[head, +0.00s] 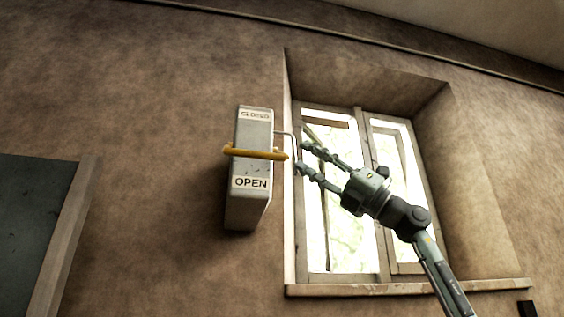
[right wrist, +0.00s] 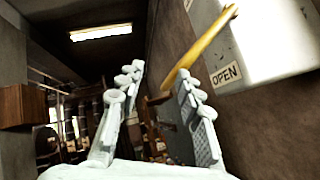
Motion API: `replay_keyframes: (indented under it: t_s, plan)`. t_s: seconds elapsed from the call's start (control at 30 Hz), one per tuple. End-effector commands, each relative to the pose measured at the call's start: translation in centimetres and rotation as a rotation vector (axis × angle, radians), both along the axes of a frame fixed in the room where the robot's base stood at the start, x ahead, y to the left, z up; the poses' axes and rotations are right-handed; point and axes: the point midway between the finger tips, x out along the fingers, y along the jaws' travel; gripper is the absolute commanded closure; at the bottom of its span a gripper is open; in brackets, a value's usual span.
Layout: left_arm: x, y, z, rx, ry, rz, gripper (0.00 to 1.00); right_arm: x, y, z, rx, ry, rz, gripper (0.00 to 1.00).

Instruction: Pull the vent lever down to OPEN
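The vent lever (head: 258,153) is a yellow bar on a grey vent box (head: 248,205) on the wall. It lies about level, between the CLOSED label (head: 255,115) above and the OPEN label (head: 250,183) below. My right gripper (head: 303,158) is open and empty, just right of the lever's free end. In the right wrist view the lever (right wrist: 208,42) slants down from the upper right, its end showing between the spread fingers (right wrist: 159,72), nearer the right finger. I cannot tell whether they touch. My left gripper is not in view.
A window (head: 340,200) in a deep recess stands right of the box, behind my right arm. A thin bent rod (head: 287,133) runs from the box towards it. A dark framed panel (head: 35,220) is at the left. Bare wall lies below the box.

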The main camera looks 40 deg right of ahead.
Motion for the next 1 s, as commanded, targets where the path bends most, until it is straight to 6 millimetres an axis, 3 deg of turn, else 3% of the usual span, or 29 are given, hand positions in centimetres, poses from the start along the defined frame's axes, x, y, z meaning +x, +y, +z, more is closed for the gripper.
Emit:
replay_keyframes:
  t_s: [0.27,1.0]
  plan:
    - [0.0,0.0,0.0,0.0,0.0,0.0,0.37,-1.9,-1.8,0.0,0.0,0.002,0.0,0.64]
    - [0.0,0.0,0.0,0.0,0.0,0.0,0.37,-2.0,-1.9,0.0,0.0,0.001,0.001,0.64]
